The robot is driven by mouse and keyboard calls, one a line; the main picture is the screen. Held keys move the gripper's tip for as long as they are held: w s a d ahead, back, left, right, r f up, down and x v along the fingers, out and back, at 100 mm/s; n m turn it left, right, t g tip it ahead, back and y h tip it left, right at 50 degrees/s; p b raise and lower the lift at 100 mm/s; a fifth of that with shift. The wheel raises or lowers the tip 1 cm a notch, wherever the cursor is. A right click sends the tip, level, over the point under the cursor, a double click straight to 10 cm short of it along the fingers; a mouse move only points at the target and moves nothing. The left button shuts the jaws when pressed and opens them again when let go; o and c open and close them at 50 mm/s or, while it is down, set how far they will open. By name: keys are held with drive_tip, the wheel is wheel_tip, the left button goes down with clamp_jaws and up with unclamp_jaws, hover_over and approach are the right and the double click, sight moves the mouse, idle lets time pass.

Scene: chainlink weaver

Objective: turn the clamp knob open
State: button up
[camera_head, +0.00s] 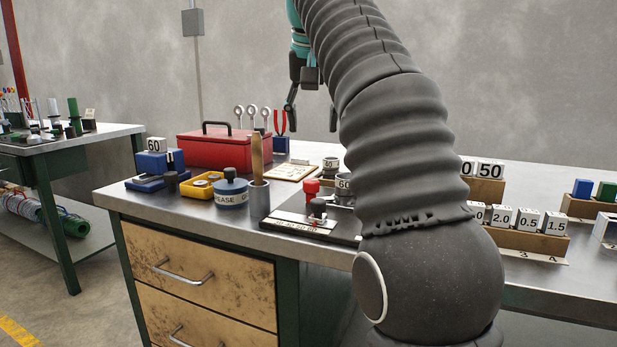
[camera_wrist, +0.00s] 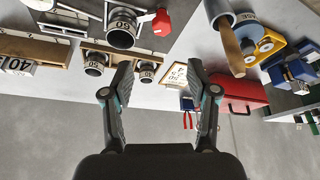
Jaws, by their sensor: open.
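A red knob (camera_head: 312,187) stands on a dark fixture plate (camera_head: 282,230) near the front of the bench; I take it for the clamp knob. A dark knob (camera_head: 318,207) sits just in front of it, and a ring marked 60 (camera_head: 343,184) is beside it, partly hidden by my arm. In the wrist view the red knob (camera_wrist: 161,22) shows at the top, next to the 60 ring (camera_wrist: 122,28). My gripper (camera_head: 312,112) is open and empty, well above the bench and apart from the knob. Its spread fingers show in the wrist view (camera_wrist: 160,75).
Left of the fixture stand a grey cup with a wooden handle (camera_head: 259,195), a grease tin (camera_head: 231,192) and a yellow tray (camera_head: 201,187). Behind are a red toolbox (camera_head: 215,150) and a clipboard (camera_head: 291,171). Racks of numbered blocks (camera_head: 515,240) stand at the right.

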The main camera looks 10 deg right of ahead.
sight(311, 181)
drive_tip(key=b+x, duration=0.6)
drive_tip(key=x, duration=0.7)
drive_tip(key=shift+w+a+f, duration=0.1)
drive_tip(key=shift+w+f, duration=0.1)
drive_tip(key=shift+f, duration=0.05)
clamp_jaws()
